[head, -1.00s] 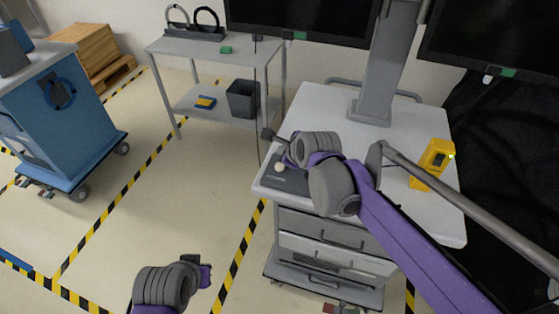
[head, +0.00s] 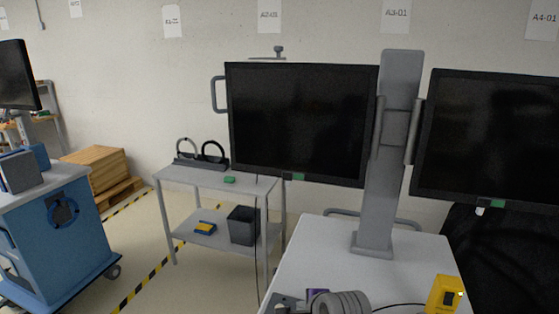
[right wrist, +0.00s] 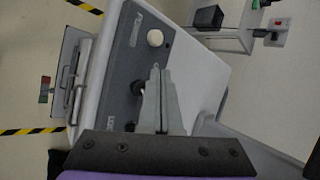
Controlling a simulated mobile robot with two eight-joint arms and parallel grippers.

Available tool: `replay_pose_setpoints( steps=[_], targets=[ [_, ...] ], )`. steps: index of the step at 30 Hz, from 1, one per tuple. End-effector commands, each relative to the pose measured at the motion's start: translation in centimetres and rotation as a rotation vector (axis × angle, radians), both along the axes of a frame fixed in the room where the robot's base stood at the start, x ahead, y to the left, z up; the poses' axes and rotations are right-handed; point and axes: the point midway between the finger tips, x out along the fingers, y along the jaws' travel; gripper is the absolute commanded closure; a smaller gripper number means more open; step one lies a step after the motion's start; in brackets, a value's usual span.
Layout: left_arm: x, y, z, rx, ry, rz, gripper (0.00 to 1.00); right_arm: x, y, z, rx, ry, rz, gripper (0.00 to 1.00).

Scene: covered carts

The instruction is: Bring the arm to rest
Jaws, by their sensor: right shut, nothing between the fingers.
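My right gripper (right wrist: 160,72) is shut and empty in the right wrist view, its fingers together over the dark grey panel (right wrist: 122,62) of a white-topped cart (right wrist: 194,88). A white knob (right wrist: 155,38) lies beyond the fingertips and a black knob is beside them. I cannot tell whether the fingers touch the panel. In the head view only a grey rounded part and a bit of purple of my right arm show at the bottom edge, in front of the cart top (head: 330,255). My left gripper is in neither current view.
A yellow device (head: 445,294) stands on the cart's right side. A monitor post (head: 388,150) rises behind, with two dark monitors, the nearer-left one (head: 300,120) above a grey shelf cart (head: 205,181). A blue cart (head: 70,245) stands at left. Open floor lies between.

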Motion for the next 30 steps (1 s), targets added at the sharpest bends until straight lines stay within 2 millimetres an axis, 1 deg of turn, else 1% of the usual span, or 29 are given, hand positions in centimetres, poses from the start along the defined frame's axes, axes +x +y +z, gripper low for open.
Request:
replay_pose_setpoints(
  steps=[1, 5, 6, 12, 15, 18, 20, 30],
  targets=[
    [0.0, 0.0, 0.0, 0.000, 0.000, 0.000, 1.00, -2.1, -1.6, -0.6, -0.097, -0.010, 0.082, 1.00],
    [0.0, 0.0, 0.0, 0.000, 0.000, 0.000, 1.00, -6.9, -4.9, -2.2, -0.359, -0.031, 0.333, 1.00],
    [0.0, 0.0, 0.0, 0.000, 0.000, 0.000, 1.00, -8.4, -5.8, -2.8, -0.436, -0.034, 0.414, 1.00],
    [0.0, 0.0, 0.0, 0.000, 0.000, 0.000, 1.00, -15.7, -9.7, -6.3, -0.781, -0.031, 0.822, 1.00],
    [0.0, 0.0, 0.0, 0.000, 0.000, 0.000, 1.00, -18.5, -10.9, -8.0, -0.904, -0.026, 0.997, 1.00],
    [0.0, 0.0, 0.0, 0.000, 0.000, 0.000, 1.00, -20.5, -11.7, -9.2, -0.985, -0.020, 1.126, 1.00],
    [0.0, 0.0, 0.0, 0.000, 0.000, 0.000, 1.00, -21.1, -12.0, -9.6, -1.012, -0.019, 1.171, 1.00],
    [0.0, 0.0, 0.0, 0.000, 0.000, 0.000, 1.00, -21.1, -12.0, -9.6, -1.012, -0.019, 1.171, 1.00]
  ],
)
